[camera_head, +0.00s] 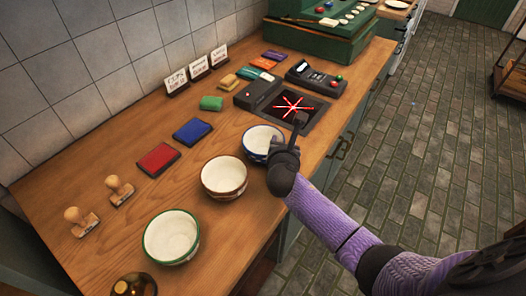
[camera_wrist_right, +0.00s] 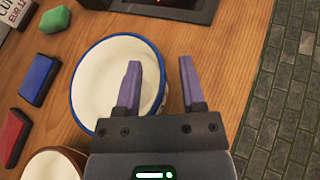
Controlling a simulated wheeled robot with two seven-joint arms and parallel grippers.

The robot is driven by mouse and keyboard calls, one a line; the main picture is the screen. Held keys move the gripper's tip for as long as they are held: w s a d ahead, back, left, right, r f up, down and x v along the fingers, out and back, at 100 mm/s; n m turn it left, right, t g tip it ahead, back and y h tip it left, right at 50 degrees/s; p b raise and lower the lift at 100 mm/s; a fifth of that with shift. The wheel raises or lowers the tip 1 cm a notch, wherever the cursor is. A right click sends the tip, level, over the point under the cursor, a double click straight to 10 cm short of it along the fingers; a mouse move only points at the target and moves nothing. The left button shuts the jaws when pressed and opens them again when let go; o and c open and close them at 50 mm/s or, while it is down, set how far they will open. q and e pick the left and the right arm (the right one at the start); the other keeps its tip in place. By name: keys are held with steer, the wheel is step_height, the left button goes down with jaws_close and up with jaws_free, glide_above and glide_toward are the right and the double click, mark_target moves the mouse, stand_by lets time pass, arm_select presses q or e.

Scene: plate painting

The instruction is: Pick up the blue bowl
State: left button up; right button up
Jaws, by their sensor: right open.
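The blue bowl, white with a blue rim, stands on the wooden counter in the head view (camera_head: 257,139), partly hidden by my right gripper (camera_head: 298,128). It fills the left middle of the right wrist view (camera_wrist_right: 95,85). My right gripper (camera_wrist_right: 160,75) is open there. Its left finger overlaps the bowl's right side in the picture, and its right finger is over bare counter to the right of the bowl. I cannot tell whether the fingers touch the bowl. My left gripper is not in view.
A brown-rimmed bowl (camera_head: 224,177) and a green-rimmed bowl (camera_head: 171,237) stand nearer on the counter (camera_head: 120,230). Red (camera_head: 158,159) and blue (camera_head: 193,131) pads lie left. A dark device with a red star pattern (camera_head: 292,106) is just behind the blue bowl.

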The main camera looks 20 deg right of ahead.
steer(key=shift+r, duration=0.1)
steer(key=shift+c, duration=0.3)
jaws_close()
steer(key=shift+s, duration=0.1)
stand_by(0.8)
